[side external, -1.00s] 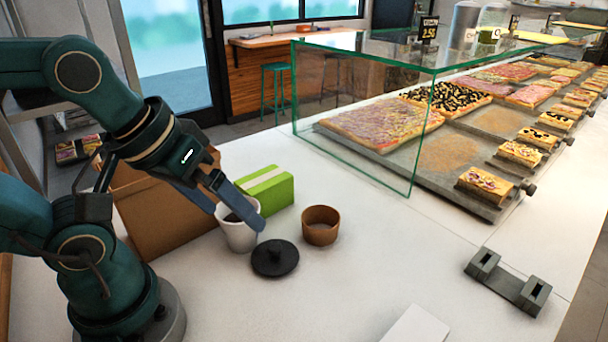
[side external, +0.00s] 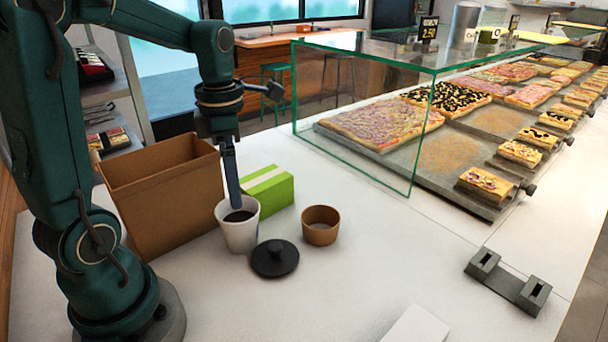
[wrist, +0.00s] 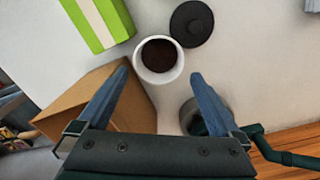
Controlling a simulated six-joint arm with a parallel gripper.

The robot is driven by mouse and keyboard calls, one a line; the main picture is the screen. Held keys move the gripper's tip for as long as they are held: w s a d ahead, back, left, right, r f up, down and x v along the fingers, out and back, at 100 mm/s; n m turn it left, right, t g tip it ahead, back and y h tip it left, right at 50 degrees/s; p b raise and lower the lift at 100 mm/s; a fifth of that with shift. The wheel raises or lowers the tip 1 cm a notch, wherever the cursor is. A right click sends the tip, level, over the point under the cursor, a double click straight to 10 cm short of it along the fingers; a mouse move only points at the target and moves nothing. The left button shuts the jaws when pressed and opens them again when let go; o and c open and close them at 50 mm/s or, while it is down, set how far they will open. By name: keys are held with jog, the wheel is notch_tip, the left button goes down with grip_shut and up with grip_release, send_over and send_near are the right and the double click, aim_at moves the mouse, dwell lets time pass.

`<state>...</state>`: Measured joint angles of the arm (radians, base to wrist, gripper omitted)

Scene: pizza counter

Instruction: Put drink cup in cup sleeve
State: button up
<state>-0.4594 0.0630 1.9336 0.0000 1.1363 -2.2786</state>
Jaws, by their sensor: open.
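The drink cup (side external: 240,236) is white, holds a dark drink and stands upright and uncovered on the counter. The cup sleeve (side external: 320,233) is a short brown ring standing to its right, apart from it; I do not see it in the wrist view. My gripper (side external: 235,194) points down at the cup, open and empty, with one blue finger in front of the other in the side view. In the wrist view the cup (wrist: 144,72) lies just beyond the gap between the two spread fingertips (wrist: 158,76). Whether the fingers touch the cup I cannot tell.
A black lid (side external: 275,260) lies in front of the cup and sleeve. A green and white box (side external: 270,192) stands close behind the cup. An open cardboard box (side external: 170,205) is at left. A glass pizza case (side external: 365,130) is behind. The front counter is mostly clear.

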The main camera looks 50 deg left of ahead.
aim_at(241, 229)
notch_tip(241, 229, down, 6)
jog(key=shift+s+a+r, duration=0.1)
jog(key=shift+s, duration=0.05)
jog(key=shift+f, duration=3.15)
jog(key=c, duration=1.3)
jog(key=shift+w+r, duration=0.15)
jog(key=shift+w, duration=0.05)
